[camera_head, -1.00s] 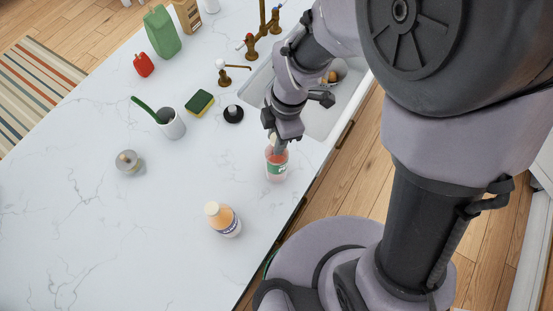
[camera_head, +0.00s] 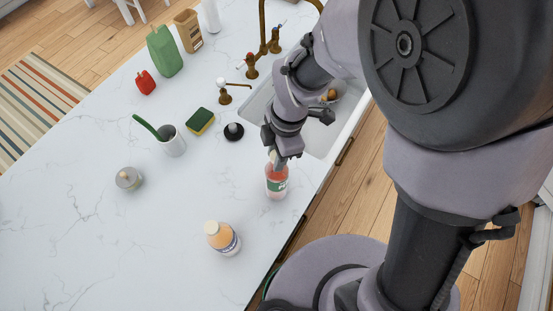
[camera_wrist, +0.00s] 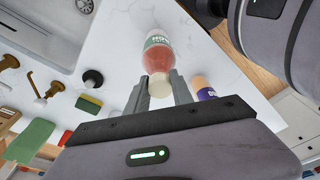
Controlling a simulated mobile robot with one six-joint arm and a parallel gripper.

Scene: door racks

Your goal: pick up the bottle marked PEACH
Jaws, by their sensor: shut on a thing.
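A pinkish-red bottle with a green and white label and a pale cap stands near the counter's front edge in the head view (camera_head: 276,184). It also shows in the wrist view (camera_wrist: 157,52). I cannot read its label. My gripper (camera_head: 277,160) is shut on this bottle at its cap and neck, with one finger on each side in the wrist view (camera_wrist: 160,88). I cannot see any gap between bottle and counter. A second bottle, orange with a cream cap and a purple and white label (camera_head: 224,241), stands apart nearer the camera. Its marking is unreadable too.
The white counter (camera_head: 90,250) is clear at left and front. A sink (camera_head: 322,135) with a brass faucet (camera_head: 265,45) lies behind my gripper. A sponge (camera_head: 200,121), black stopper (camera_head: 234,131), brush cup (camera_head: 173,142) and glass jar (camera_head: 129,179) stand to the left.

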